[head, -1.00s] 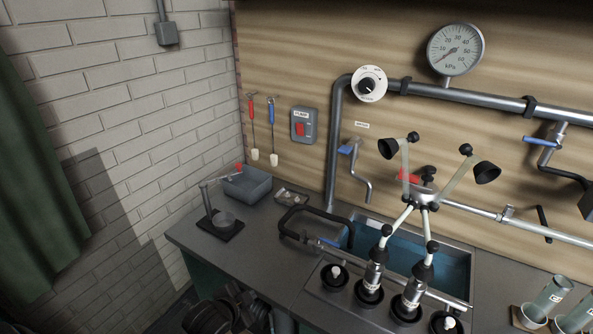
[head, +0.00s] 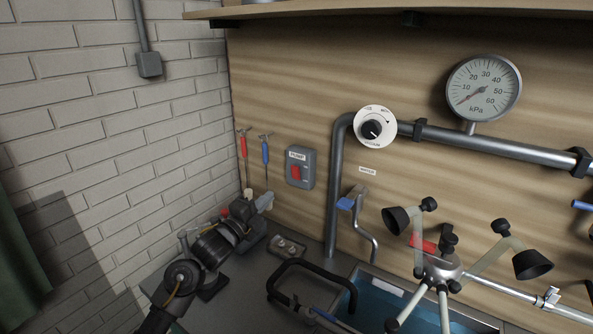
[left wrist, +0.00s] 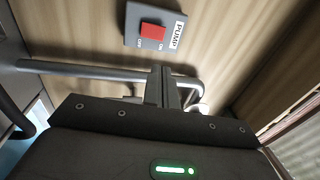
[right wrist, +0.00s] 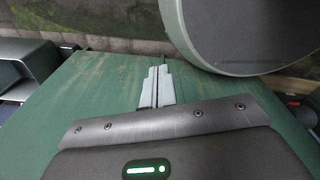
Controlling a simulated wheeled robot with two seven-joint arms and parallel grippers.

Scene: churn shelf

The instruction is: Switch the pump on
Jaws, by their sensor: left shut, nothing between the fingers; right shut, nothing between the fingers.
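The pump switch is a grey box (head: 308,156) labelled PUMP with a red rocker (head: 296,173), fixed to the wooden wall. I cannot tell which way the rocker is pressed. The box (left wrist: 132,20) and rocker (left wrist: 152,31) also show at the top of the left wrist view, beyond the fingertips. My left gripper (head: 266,200) is shut and empty, below and left of the switch and apart from it; its fingers (left wrist: 160,84) show together in the left wrist view. My right gripper (right wrist: 156,84) is shut and empty over a green surface, away from the switch.
A red brush (head: 243,147) and a blue brush (head: 265,152) hang left of the switch. The milking cluster (head: 440,266) is farther right, above a blue sink (head: 380,302). Wall before the switch is clear.

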